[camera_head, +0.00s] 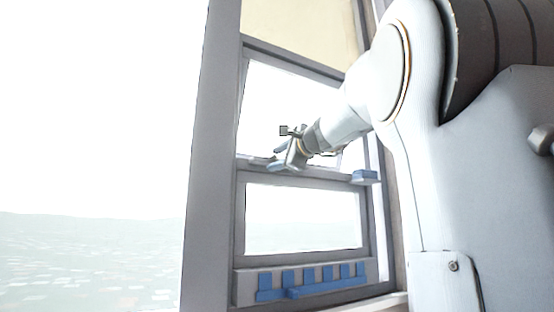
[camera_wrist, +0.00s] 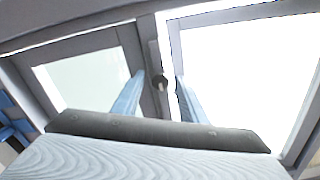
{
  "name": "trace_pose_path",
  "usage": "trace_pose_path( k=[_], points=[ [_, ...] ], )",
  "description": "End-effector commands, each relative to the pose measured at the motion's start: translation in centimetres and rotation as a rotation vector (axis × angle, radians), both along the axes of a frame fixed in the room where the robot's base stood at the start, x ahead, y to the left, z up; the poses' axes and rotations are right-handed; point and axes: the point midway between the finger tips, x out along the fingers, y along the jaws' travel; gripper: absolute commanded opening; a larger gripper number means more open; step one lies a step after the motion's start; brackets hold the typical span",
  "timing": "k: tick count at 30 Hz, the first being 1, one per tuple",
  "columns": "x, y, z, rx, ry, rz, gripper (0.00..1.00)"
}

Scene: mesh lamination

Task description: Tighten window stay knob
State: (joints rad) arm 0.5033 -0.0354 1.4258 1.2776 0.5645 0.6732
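The window stay knob (camera_wrist: 160,83) is a small dark round piece on a grey bar between two panes in the wrist view. My gripper (camera_wrist: 161,76) is open, with one blue-grey finger on each side of the knob and a visible gap to each. Whether the fingertips reach as deep as the knob cannot be told. In the head view my gripper (camera_head: 276,157) is at the middle rail of the grey window frame (camera_head: 212,150). The knob cannot be made out there.
A blue block (camera_head: 365,177) sits at the right end of the middle rail. A row of several blue pieces (camera_head: 310,277) lines the lower rail. Blue parts (camera_wrist: 14,125) also show at the left of the wrist view.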

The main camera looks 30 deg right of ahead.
Motion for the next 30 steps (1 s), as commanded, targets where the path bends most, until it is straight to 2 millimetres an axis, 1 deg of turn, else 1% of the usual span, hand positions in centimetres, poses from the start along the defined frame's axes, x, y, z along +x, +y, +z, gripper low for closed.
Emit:
trace_pose_path(
  k=[2, 5, 12, 17, 21, 30],
  points=[
    [-0.4, 0.0, 0.0, -0.001, -0.001, 0.000, 0.39],
    [-1.5, -0.1, 0.0, -0.002, -0.002, -0.002, 0.39],
    [-5.4, -0.2, -0.1, -0.001, -0.001, -0.003, 0.39],
    [-7.2, -0.3, -0.1, -0.001, -0.001, -0.001, 0.39],
    [-7.8, -0.2, 0.0, 0.000, 0.000, 0.000, 0.39],
    [-7.8, -0.2, 0.0, 0.000, 0.000, 0.000, 0.39]
  ],
)
